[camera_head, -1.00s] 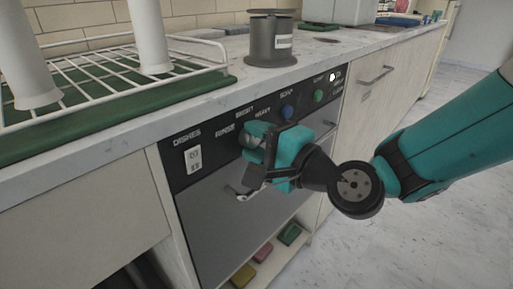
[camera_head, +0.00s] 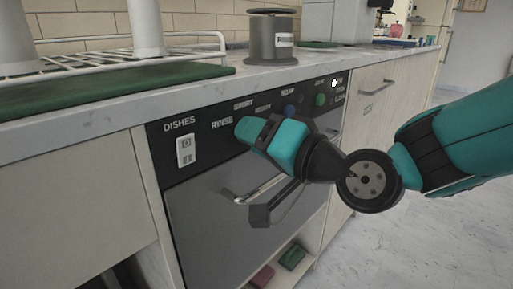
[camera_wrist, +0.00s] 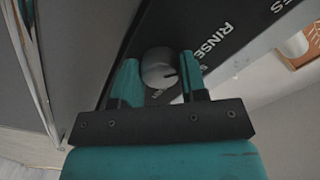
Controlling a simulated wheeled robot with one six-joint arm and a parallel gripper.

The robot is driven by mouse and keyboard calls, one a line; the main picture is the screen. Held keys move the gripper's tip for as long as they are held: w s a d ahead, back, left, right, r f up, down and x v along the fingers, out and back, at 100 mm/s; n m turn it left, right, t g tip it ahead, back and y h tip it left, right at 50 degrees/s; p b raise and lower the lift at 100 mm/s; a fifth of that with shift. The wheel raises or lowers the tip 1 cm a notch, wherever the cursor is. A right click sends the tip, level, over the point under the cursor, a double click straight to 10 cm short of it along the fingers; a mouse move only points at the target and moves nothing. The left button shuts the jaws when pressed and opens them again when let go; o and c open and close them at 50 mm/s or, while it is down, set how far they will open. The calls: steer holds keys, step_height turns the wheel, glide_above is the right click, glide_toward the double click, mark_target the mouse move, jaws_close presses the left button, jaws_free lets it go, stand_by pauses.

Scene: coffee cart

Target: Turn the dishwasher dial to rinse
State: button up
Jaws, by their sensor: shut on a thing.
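The dishwasher (camera_head: 215,215) has a black control panel (camera_head: 165,150) with white labels, RINSE (camera_head: 222,122) among them; that label also shows in the wrist view (camera_wrist: 216,40). The grey round dial (camera_wrist: 157,68) sits between my fingers in the wrist view, with a dark mark near its right side. I cannot tell exactly which label it points to. My gripper (camera_head: 247,130) is shut on the dial, one teal finger on each side, and hides the dial in the head view. The fingers also show in the wrist view (camera_wrist: 160,80).
A dark canister (camera_head: 272,45) and a white rack (camera_head: 200,36) stand on the counter above. Open floor lies at right.

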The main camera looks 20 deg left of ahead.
steer(key=shift+f+n+b, duration=0.15)
steer(key=shift+n+b, duration=0.2)
steer(key=shift+n, duration=0.25)
steer(key=o, duration=0.9)
steer(key=shift+d, duration=0.1)
steer(key=shift+b+v, duration=2.1)
steer(key=shift+v, duration=6.55)
steer(key=shift+s, duration=0.1)
